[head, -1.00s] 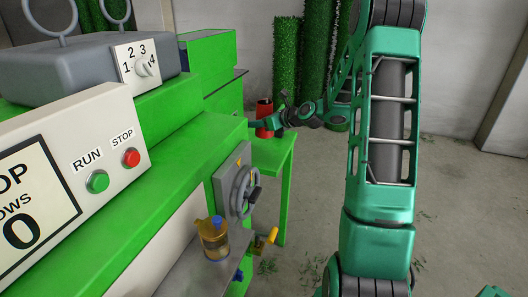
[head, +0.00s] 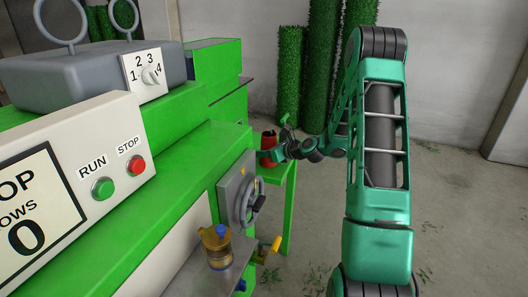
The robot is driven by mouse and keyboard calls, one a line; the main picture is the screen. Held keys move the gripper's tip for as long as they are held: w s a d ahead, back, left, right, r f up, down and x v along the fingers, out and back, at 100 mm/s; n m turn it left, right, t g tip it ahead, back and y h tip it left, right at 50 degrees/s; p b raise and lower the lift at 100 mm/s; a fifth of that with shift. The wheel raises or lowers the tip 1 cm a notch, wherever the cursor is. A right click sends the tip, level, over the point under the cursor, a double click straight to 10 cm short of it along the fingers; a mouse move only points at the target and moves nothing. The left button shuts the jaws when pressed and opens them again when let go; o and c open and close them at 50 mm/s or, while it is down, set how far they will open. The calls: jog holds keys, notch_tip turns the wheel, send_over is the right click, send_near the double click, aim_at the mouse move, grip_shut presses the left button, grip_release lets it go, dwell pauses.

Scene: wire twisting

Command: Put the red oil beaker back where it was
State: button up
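The red oil beaker (head: 267,143) stands upright on the small green table at the end of the machine, small and partly hidden by my gripper. My gripper (head: 279,138) is at the beaker's right side, with its fingers spread apart. One finger points up and the other lies low in front of the beaker. Whether a finger touches the beaker cannot be told from this view.
The green machine (head: 170,160) fills the left, with RUN and STOP buttons and a handwheel (head: 250,200). An amber oil cup (head: 216,247) stands on the metal shelf below. Green rolls (head: 322,70) stand behind the table. The floor to the right is open.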

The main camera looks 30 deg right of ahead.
jog(key=o, duration=1.3)
